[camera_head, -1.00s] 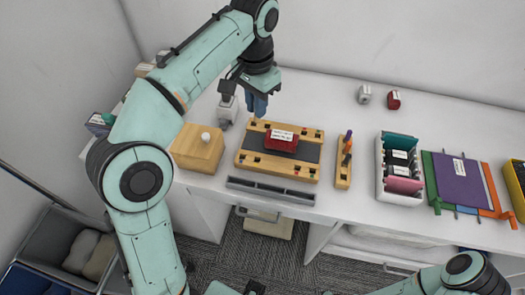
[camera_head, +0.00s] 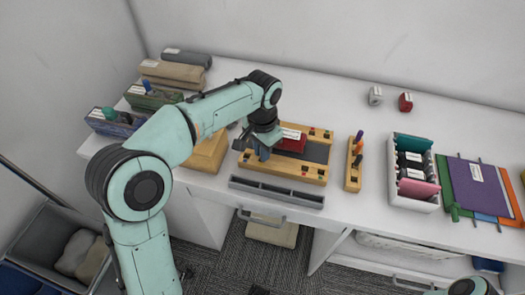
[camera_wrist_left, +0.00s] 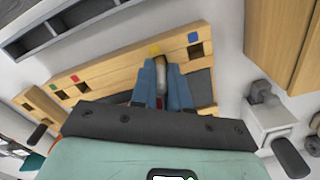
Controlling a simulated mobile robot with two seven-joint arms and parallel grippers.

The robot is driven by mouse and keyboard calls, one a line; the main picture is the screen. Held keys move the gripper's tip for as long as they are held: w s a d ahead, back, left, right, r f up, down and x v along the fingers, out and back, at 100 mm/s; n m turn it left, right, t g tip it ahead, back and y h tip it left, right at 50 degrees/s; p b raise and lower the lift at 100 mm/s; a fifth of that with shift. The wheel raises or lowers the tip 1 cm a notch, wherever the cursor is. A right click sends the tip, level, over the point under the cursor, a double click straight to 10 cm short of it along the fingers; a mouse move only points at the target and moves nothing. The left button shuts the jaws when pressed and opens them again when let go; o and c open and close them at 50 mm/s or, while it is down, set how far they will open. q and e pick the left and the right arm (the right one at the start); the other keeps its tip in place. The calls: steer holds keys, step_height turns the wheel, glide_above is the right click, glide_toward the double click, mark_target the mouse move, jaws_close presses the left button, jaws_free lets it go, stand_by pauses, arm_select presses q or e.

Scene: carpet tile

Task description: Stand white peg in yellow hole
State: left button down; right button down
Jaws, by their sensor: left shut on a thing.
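My left gripper (camera_head: 262,153) is at the left end of the wooden hole board (camera_head: 290,172), over its front strip. In the left wrist view, its blue fingers (camera_wrist_left: 161,88) are shut on a whitish peg (camera_wrist_left: 161,70). The peg's far end is at the board strip, right beside the yellow mark (camera_wrist_left: 154,50). The hole at that mark is hidden by the peg and fingers. I cannot tell whether the peg's end is inside it. A blue mark (camera_wrist_left: 193,37) with an open dark hole lies to the right on the same strip. My right gripper is out of view.
A red box (camera_head: 291,143) lies on the board's middle. A grey trough (camera_head: 275,191) runs along the front. A small rack (camera_head: 353,181) with coloured pegs stands to the right, then a white bin (camera_head: 413,201). A wooden block (camera_head: 208,154) is left of the board.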

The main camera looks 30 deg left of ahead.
arm_select(q)
steer(key=shift+f, duration=0.2)
steer(key=shift+f, duration=0.15)
steer(key=c, duration=1.1)
jaws_free()
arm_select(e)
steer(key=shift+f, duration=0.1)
arm_select(q)
steer(key=shift+r, duration=0.2)
step_height(320, 180, up, 12)
steer(key=p, duration=0.3)
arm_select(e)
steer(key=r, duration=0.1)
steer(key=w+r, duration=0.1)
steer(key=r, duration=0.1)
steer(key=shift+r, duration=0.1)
